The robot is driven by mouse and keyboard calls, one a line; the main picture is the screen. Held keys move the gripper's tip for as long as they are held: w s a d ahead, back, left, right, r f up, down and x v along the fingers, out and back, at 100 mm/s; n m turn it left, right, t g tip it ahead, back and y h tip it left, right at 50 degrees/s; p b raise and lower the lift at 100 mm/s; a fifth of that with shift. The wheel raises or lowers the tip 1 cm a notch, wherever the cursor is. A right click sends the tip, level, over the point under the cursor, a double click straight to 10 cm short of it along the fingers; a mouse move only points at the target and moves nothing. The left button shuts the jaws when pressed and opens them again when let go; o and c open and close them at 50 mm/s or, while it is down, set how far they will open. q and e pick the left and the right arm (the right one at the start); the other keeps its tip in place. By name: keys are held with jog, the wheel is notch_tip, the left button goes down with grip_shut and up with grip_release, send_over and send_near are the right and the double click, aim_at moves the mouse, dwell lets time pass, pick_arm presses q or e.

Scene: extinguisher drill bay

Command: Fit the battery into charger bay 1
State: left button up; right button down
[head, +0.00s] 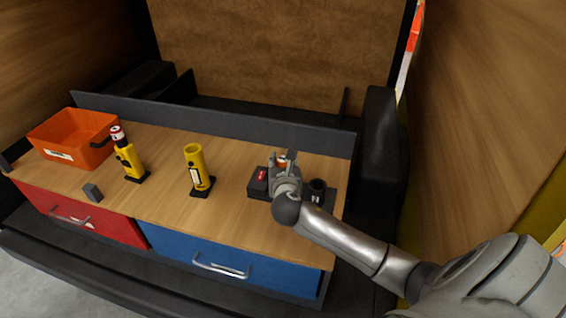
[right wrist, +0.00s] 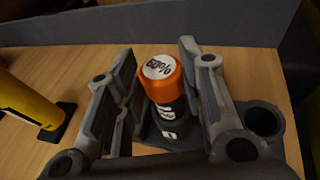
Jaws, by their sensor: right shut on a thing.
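The battery (right wrist: 158,82) has an orange cap with a percentage label on its white top and a dark body. It stands roughly upright between the fingers of my right gripper (right wrist: 155,90), which is shut on it. In the head view its orange cap (head: 281,162) shows between the fingers of my right gripper (head: 286,162). The dark charger (head: 257,184) is below, with a red label at its left. The battery's lower end is over or in the charger's left bay; I cannot tell how deep. The right bay (right wrist: 264,122) looks like an empty dark cup. My left gripper is out of view.
Left of the charger stand an open yellow holder (head: 196,168) and a yellow holder (head: 130,163) with a red-and-white-topped item. A grey block (head: 93,192) lies near the front edge. An orange bin (head: 62,141) is at the far left. A dark panel (head: 220,122) closes the back.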

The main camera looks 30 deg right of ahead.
jog(key=shift+f+b, duration=0.7)
jog(key=shift+f, duration=1.5)
jog(key=c, duration=0.9)
grip_release()
jog(key=shift+s+a, duration=0.1)
jog(key=v, duration=1.2)
jog(key=shift+r, duration=0.1)
